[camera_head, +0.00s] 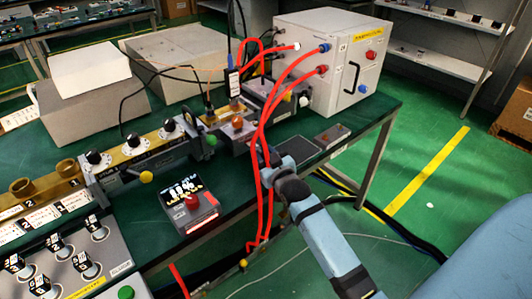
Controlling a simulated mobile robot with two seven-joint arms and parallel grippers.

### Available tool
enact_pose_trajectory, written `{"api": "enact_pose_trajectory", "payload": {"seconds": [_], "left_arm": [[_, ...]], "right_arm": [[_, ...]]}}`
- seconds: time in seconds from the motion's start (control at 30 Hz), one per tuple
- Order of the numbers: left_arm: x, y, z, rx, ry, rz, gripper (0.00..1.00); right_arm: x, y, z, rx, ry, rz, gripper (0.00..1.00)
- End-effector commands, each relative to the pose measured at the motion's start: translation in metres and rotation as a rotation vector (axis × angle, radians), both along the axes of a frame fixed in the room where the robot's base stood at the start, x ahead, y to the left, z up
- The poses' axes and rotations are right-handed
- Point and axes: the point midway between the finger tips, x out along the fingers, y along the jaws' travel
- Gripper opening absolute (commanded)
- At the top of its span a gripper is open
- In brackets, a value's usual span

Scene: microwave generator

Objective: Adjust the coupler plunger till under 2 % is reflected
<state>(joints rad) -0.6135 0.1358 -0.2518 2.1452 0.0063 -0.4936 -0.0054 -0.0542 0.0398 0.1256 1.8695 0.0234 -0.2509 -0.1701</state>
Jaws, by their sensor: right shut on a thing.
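My right arm comes in from the lower right, and its gripper (274,158) is at the front edge of the bench, beside the red hoses. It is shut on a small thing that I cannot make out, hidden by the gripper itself. Behind it is the grey waveguide section (268,92) by the generator cabinet. I cannot tell which part is the coupler plunger. My left gripper is not in view.
Red hoses (262,130) run from the white generator cabinet (335,70) down past my right gripper. A brass tuner with black knobs (133,140) lies to the left.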

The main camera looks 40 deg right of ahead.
Motion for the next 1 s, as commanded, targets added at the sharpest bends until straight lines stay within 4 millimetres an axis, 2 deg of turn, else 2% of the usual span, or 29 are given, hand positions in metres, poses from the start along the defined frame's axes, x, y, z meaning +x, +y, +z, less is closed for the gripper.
{"api": "enact_pose_trajectory", "payload": {"seconds": [0.03,0.17,0.2,0.27,0.3,0.57,0.67,0.77,1.0], "left_arm": [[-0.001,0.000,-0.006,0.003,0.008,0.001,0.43],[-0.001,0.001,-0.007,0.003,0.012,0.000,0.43],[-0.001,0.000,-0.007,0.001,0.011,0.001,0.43],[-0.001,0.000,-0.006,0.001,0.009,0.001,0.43],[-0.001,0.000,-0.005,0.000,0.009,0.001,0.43],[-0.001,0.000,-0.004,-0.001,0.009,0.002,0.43],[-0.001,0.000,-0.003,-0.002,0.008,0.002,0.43],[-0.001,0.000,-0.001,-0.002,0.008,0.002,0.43],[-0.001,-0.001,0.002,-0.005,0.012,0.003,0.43]], "right_arm": [[0.000,0.000,0.000,0.000,-0.001,-0.001,0.00],[0.000,0.000,0.000,0.000,-0.002,-0.001,0.00],[0.000,0.000,0.000,0.000,-0.002,-0.001,0.42],[0.000,0.000,0.000,0.000,-0.002,-0.001,0.56],[0.000,0.000,0.000,0.000,-0.002,-0.001,0.58],[-0.001,0.000,0.000,0.001,-0.001,0.000,0.58],[-0.008,0.001,-0.001,0.000,0.000,0.000,0.58],[-0.023,0.003,0.000,0.000,0.000,0.000,0.58],[-0.078,0.009,-0.001,0.001,0.003,-0.001,0.58]]}}
